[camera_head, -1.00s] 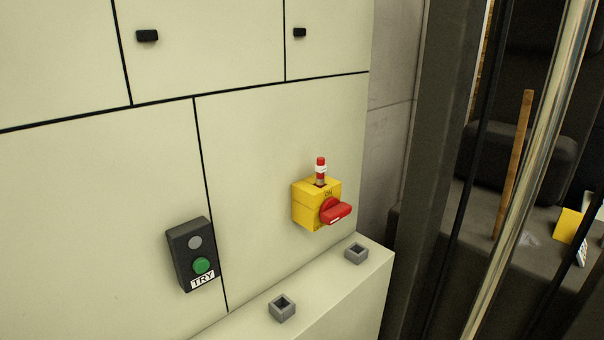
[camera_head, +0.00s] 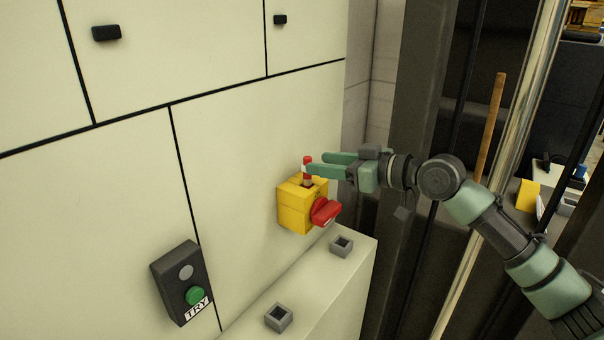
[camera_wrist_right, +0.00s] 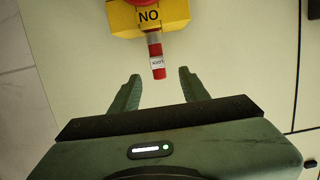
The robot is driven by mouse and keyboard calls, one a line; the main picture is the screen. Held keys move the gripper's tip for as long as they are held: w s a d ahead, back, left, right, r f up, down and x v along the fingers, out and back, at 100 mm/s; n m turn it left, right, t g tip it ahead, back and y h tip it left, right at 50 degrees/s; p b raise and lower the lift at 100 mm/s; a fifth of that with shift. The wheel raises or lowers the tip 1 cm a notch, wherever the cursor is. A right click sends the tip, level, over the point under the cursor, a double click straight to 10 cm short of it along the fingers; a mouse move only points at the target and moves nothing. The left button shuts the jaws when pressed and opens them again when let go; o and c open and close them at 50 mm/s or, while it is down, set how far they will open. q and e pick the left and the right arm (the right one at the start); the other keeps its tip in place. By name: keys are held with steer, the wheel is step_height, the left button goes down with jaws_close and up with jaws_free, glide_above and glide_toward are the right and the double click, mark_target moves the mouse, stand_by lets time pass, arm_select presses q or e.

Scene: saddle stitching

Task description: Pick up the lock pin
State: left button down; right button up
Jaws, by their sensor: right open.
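The lock pin (camera_head: 307,162), red with a white label band, stands upright in the top of the yellow switch box (camera_head: 294,211) on the cabinet wall. A red rotary handle (camera_head: 326,211) is on the box's front. My right gripper (camera_head: 314,163) is open, its green fingers reaching left at the pin's height. In the right wrist view, the pin (camera_wrist_right: 156,60) points toward the open gripper (camera_wrist_right: 156,78), its red end near the gap between the fingertips. I see no grip on it. My left gripper is not in view.
A black button box (camera_head: 181,283) with a green button and TRY label is on the wall at lower left. A ledge below carries two grey square sockets (camera_head: 279,317) (camera_head: 341,245). A dark post (camera_head: 411,130) and a metal pole stand at right.

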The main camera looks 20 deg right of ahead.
mark_target(307, 179)
steer(key=shift+w+a+r+p, duration=0.15)
steer(key=shift+w+a+p, duration=0.35)
steer(key=shift+p, duration=0.5)
steer(key=x, duration=0.2)
steer(key=p+x, duration=0.1)
steer(key=x, duration=0.1)
steer(key=shift+d+f, duration=0.1)
steer(key=shift+f, duration=0.15)
steer(key=shift+w+f, duration=0.1)
steer(key=shift+f, duration=0.05)
steer(key=shift+d, duration=0.1)
steer(key=shift+c, duration=0.6)
steer(key=shift+s+d, duration=0.1)
steer(key=shift+s, duration=0.15)
steer(key=c, duration=0.6)
jaws_close()
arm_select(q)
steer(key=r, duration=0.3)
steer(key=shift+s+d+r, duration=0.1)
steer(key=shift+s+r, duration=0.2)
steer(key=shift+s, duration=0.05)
arm_select(e)
steer(key=shift+w, duration=0.1)
